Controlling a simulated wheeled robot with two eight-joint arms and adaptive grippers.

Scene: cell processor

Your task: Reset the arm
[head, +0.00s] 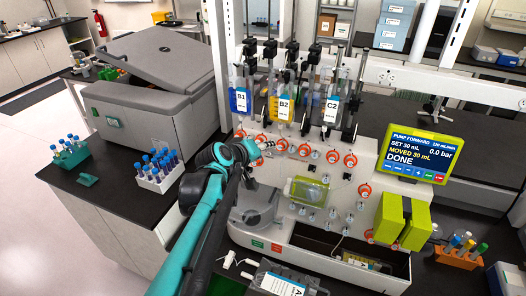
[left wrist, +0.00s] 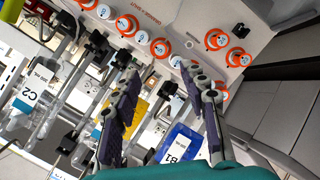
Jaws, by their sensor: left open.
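My left arm (head: 186,232) is teal and black and reaches up from the bottom of the head view. Its left gripper (head: 258,150) is in front of the cell processor's panel (head: 310,177), near the orange-ringed knobs on the left. In the left wrist view the two dark fingers of the left gripper (left wrist: 160,74) are spread with nothing between them. Orange-ringed knobs (left wrist: 160,48) show beyond the fingertips; I cannot tell whether a finger touches one. My right gripper is in neither view.
Bags B1 (head: 240,98), B2 (head: 284,102) and C2 (head: 331,107) hang above the panel. The screen (head: 414,154) reads "DONE", 30 mL moved, 0.0 bar. A grey centrifuge (head: 150,90) stands left. A white tube rack (head: 158,178) and a green rack (head: 70,153) are on the black bench.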

